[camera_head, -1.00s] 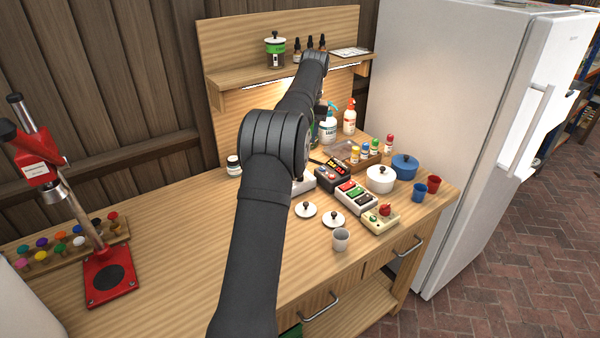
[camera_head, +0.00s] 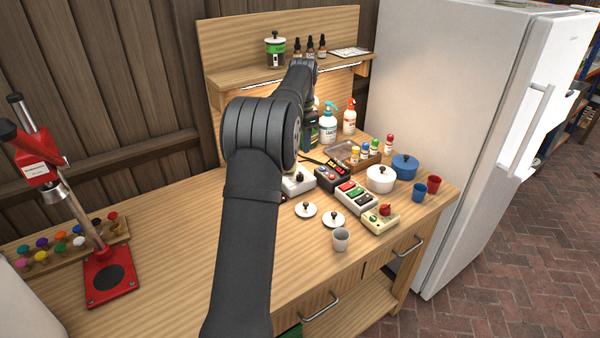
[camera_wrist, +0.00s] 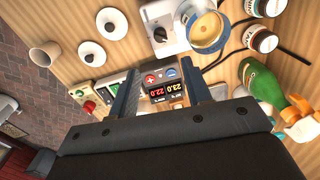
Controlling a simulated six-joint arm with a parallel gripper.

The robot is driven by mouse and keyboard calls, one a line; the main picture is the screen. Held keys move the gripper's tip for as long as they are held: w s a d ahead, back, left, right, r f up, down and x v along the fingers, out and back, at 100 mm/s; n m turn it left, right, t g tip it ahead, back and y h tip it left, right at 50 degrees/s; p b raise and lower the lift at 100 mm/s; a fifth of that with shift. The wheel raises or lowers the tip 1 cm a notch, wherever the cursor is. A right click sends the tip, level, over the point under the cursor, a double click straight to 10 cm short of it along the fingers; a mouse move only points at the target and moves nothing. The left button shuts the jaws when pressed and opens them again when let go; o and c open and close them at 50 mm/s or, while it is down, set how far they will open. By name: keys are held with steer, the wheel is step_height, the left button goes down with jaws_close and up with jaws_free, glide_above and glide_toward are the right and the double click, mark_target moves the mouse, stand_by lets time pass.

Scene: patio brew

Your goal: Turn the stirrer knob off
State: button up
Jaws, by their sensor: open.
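The stirrer is a white box (camera_wrist: 172,18) at the top of the wrist view, with a dark round knob (camera_wrist: 160,35) on its face. A glass beaker (camera_wrist: 208,32) with amber contents sits on it. In the head view the white stirrer (camera_head: 297,184) is partly covered by my arm. My gripper (camera_wrist: 161,68) is open and empty in the wrist view. Its fingers appear on either side of a black controller (camera_wrist: 165,92) with lit displays, apart from the stirrer knob. I cannot tell the knob's setting.
A switch box with green and red switches (camera_head: 354,193) and a cream box with a red knob (camera_head: 381,217) stand right of the controller. White lids (camera_head: 333,219), a grey cup (camera_head: 341,239) and a white pot (camera_head: 380,179) are close by. A green bottle (camera_wrist: 262,82) stands near my gripper.

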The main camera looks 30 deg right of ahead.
mark_target(300, 173)
steer(key=f, duration=1.2)
steer(key=shift+w+f, duration=0.25)
steer(key=shift+f, duration=0.05)
steer(key=c, duration=1)
